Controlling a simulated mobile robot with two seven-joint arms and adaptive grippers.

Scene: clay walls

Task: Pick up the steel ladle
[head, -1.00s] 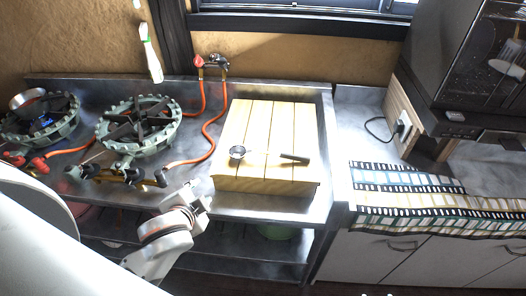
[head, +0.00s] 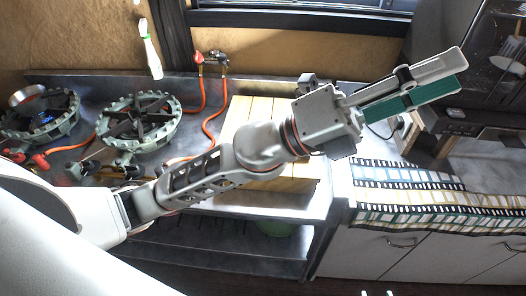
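The steel ladle does not show now. A second ago a small dark round bowl and a dark handle, likely the ladle, lay on the pale slatted wooden board (head: 244,112), and my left arm now covers that spot. My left gripper (head: 463,70) is raised above the right side of the counter and points up and right. Its two long fingers are apart, one with a green pad, and nothing shows between them. Small pale tips at the bottom edge, probably of my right gripper (head: 376,293), barely show.
Two gas burners (head: 140,120) with orange hoses (head: 212,130) stand on the steel counter at left. A bottle (head: 152,58) is behind them. A striped cloth (head: 400,188) lies on the right counter, before a dark appliance (head: 440,60).

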